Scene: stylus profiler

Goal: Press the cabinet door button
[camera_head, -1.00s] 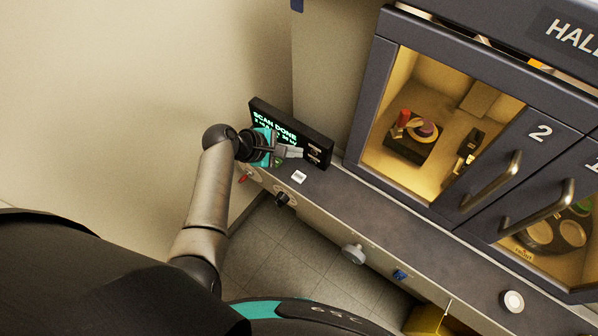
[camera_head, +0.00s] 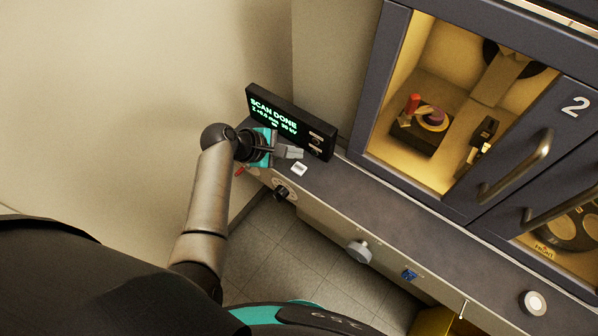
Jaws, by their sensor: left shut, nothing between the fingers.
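The dark cabinet (camera_head: 378,95) stands at the right, with glass doors and a metal handle on the door marked 2 (camera_head: 556,118). A round white button (camera_head: 533,303) sits on the front ledge at the lower right. A small white square piece (camera_head: 299,169) lies on the ledge just below my fingertips. I cannot tell from labels which one is the door button. My left gripper (camera_head: 292,152) is shut and empty, in front of the display's lower part; contact cannot be told. My right gripper is out of view.
A black display (camera_head: 273,107) reads "SCAN DONE". The front panel carries a black knob (camera_head: 281,193), a grey knob (camera_head: 359,251) and a blue part (camera_head: 409,275). Behind the glass sits a dark stage with a red part (camera_head: 412,103). The ledge (camera_head: 420,215) is mostly clear.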

